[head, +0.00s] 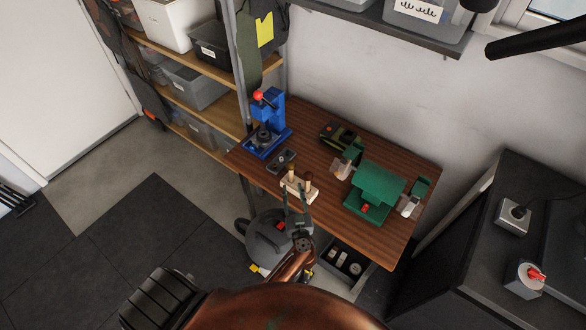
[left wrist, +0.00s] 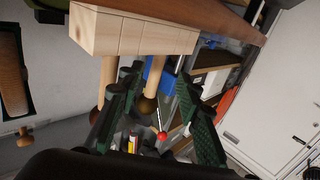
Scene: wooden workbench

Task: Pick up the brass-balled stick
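A pale wooden block (head: 297,187) sits at the front edge of the wooden workbench and holds upright sticks. In the left wrist view the same block (left wrist: 130,32) shows two pale sticks with ball ends. One stick (left wrist: 154,76) ends in a brownish ball (left wrist: 147,105), which may be brass. The other stick (left wrist: 101,85) is to the left, its ball partly hidden by a finger. My left gripper (head: 297,204) is at the block. In its wrist view the green-black fingers (left wrist: 158,108) are apart, with the brownish ball between them, nearer the left finger. My right gripper is not in view.
A blue press (head: 268,125) with a red ball stands at the back left of the workbench (head: 320,215). A small dark plate (head: 281,161) lies behind the block. A green machine (head: 376,188) stands to the right. A grey vacuum (head: 268,240) is on the floor below.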

